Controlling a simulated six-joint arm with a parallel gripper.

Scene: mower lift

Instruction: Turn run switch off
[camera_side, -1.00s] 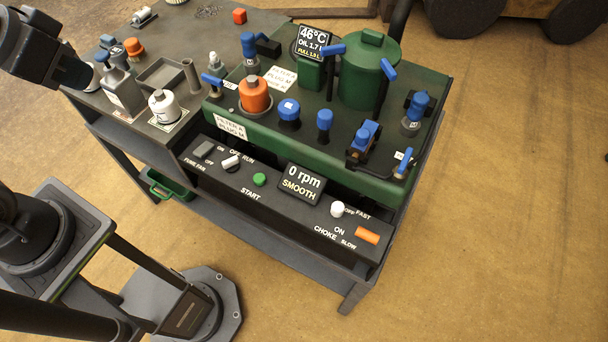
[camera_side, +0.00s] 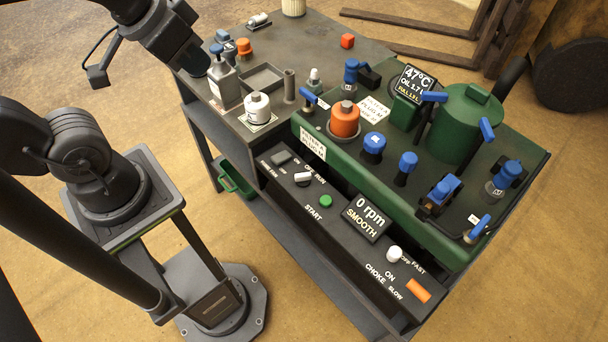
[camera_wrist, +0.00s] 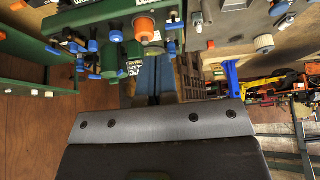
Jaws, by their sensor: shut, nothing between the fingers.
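The run switch (camera_side: 303,178) is a small white bar on a dark round base, on the sloped front panel below the words OFF and RUN. I cannot tell surely which word it points to. The display beside it (camera_side: 367,217) reads 0 rpm, SMOOTH. My gripper (camera_wrist: 155,80) is shut and empty in the wrist view. In the side view, the end of my arm is at the upper left, near the grey bottle and well apart from the switch. The fingertips do not show clearly there.
A grey bottle (camera_side: 224,86) and a white-capped jar (camera_side: 258,107) stand on the bench behind. The green engine deck (camera_side: 400,200) carries blue handles.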

